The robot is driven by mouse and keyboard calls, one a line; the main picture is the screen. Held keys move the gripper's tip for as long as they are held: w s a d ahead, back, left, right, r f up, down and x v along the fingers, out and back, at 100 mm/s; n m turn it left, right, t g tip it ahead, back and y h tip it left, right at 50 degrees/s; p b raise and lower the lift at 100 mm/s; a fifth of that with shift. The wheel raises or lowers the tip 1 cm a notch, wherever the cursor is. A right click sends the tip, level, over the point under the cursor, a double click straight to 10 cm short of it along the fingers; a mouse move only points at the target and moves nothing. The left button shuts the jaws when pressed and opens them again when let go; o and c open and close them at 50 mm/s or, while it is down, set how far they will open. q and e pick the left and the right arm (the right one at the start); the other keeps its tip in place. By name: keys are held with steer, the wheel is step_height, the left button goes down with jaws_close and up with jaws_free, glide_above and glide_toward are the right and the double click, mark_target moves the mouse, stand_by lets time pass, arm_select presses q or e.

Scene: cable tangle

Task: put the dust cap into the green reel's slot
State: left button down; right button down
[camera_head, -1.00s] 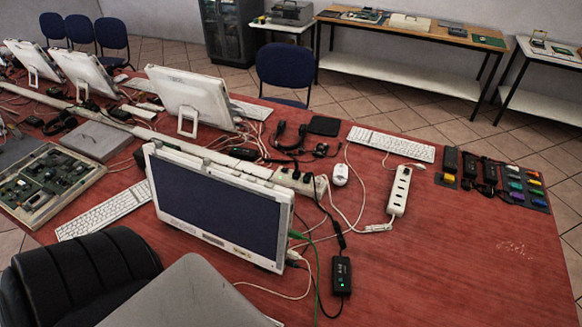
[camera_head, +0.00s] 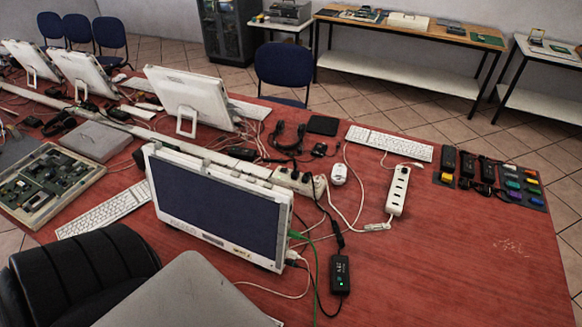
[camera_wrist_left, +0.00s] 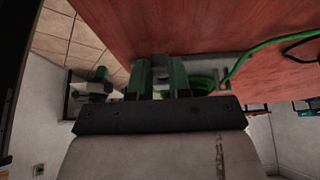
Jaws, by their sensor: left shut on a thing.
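In the left wrist view, the two dark green-grey fingers of my left gripper (camera_wrist_left: 160,80) are close together, shut on a small grey piece (camera_wrist_left: 160,65). It may be the dust cap, but it is too dark and small to be sure. Right of the fingers a rounded green thing (camera_wrist_left: 203,82) shows, partly hidden by the gripper; it may be the green reel. I cannot make out its slot. My left gripper does not show in the head view, and my right gripper is in neither view.
A green cable (camera_wrist_left: 250,52) and a black cable lie on the red table (camera_wrist_left: 205,25). In the head view, a monitor (camera_head: 218,207), a black adapter (camera_head: 340,275) and a white power strip (camera_head: 398,191) stand or lie on the table. Its right front is clear.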

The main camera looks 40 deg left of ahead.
arm_select(q)
steer(key=shift+w+d+p, duration=0.25)
steer(key=shift+d+p, duration=0.15)
steer(key=shift+d, duration=0.45)
steer(key=c, duration=1)
jaws_free()
steer(key=v, duration=1.1)
steer(key=shift+s+f, duration=0.1)
